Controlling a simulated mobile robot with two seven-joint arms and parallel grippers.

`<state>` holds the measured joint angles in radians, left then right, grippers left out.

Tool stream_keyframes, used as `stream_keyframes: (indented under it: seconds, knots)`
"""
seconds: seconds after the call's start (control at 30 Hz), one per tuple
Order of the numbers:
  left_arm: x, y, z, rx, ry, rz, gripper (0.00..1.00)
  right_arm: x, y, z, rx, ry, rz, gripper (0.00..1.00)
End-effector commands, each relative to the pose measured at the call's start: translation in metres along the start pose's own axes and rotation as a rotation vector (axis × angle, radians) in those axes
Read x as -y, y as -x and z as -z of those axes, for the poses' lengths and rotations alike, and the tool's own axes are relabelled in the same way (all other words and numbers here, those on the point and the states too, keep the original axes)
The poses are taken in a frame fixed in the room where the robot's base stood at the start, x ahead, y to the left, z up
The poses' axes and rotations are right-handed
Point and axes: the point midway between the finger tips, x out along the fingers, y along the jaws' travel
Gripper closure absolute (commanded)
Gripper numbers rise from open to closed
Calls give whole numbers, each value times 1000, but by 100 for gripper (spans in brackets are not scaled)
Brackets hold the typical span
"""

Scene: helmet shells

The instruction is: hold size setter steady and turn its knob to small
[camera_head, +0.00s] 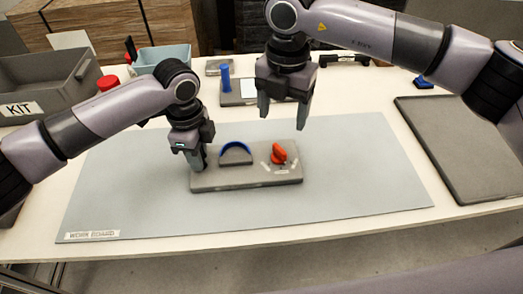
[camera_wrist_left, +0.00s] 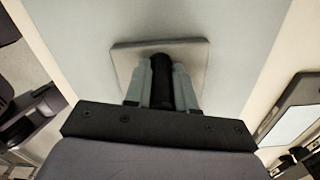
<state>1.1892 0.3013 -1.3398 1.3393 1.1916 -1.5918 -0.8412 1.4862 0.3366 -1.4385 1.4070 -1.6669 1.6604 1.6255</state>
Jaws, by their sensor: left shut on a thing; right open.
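The size setter (camera_head: 240,182) is a grey block on the work board, with a blue arch (camera_head: 235,148) in its middle. Its red knob (camera_head: 279,154) stands near the right end, with small pale labels around its front. The labels are too small to read, and I cannot tell which one the knob points to. My left gripper (camera_head: 201,165) is at the setter's left end. In the left wrist view, its fingers (camera_wrist_left: 161,80) are shut on a black upright grip (camera_wrist_left: 162,88) on the setter. My right gripper (camera_head: 283,114) is open and empty, above the knob.
The blue-grey work board (camera_head: 130,205) has free room around the setter. A grey KIT bin (camera_head: 50,85) and a light blue bin (camera_head: 165,57) stand at the back left. A dark grey tray (camera_head: 460,150) lies at the right. A blue post (camera_head: 225,78) stands behind the setter.

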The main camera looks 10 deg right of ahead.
Motion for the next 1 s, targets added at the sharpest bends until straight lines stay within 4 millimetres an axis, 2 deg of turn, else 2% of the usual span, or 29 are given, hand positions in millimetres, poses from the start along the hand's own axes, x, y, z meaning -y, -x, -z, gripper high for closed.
stream_keyframes:
  seconds: [1.0]
  knots:
    - [0, 1, 0, -1, 0, 1, 100, 0, 15, 0, 0, 1619, 0, 30]
